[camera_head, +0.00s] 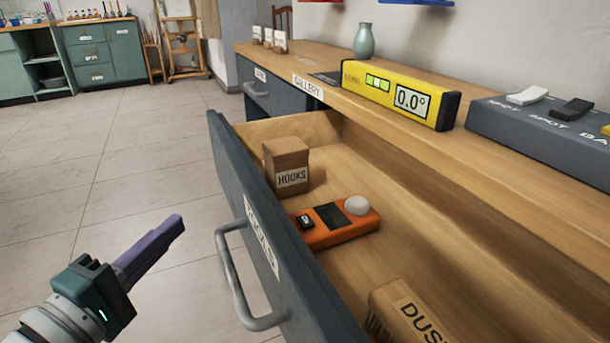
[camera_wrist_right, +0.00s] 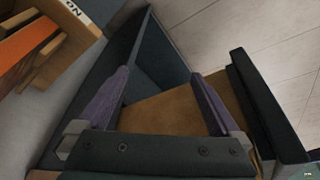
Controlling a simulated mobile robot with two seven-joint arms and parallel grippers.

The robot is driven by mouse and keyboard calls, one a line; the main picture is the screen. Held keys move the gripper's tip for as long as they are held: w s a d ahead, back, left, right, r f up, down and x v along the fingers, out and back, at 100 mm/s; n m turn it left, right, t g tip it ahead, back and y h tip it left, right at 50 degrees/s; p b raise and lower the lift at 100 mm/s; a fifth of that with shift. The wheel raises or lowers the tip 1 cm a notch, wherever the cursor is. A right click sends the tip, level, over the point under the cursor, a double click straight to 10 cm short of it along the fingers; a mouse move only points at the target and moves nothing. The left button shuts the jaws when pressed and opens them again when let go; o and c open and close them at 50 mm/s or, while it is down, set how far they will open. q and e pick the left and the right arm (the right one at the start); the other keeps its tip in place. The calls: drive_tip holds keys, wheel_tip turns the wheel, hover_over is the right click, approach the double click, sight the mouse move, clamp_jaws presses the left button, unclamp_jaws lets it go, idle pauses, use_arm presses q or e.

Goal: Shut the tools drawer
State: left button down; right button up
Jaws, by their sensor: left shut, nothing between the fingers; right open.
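The tools drawer (camera_head: 240,190) stands pulled open from the wooden-topped counter in the head view. Its dark blue-grey front carries a partly readable label (camera_head: 262,245) and a grey bar handle (camera_head: 228,275). My left gripper (camera_head: 178,225) is shut and empty, left of the drawer front and apart from the handle. Inside lie a HOOKS box (camera_head: 285,160), an orange device (camera_head: 335,225) and a brush-like block (camera_head: 405,310), cut off by the frame. My right gripper (camera_wrist_right: 158,77) is open in the right wrist view, its purple fingers spread over dark panels and wood; which furniture part that is, I cannot tell.
On the counter (camera_head: 325,62) sit a yellow level (camera_head: 395,92), a green vase (camera_head: 364,40) and a dark switch box (camera_head: 545,125). A GALLERY label and another drawer (camera_head: 275,92) lie beyond. The tiled floor (camera_head: 120,160) on the left is clear.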

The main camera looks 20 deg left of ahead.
sight(232, 192)
use_arm(q)
drive_tip(key=w, duration=0.1)
drive_tip(key=w+d, duration=0.1)
drive_tip(key=w, duration=0.1)
drive_tip(key=w+d+b, duration=0.1)
drive_tip(key=w, duration=0.1)
drive_tip(key=shift+w+d, duration=0.15)
drive_tip(key=shift+d, duration=0.05)
drive_tip(key=shift+w, duration=0.1)
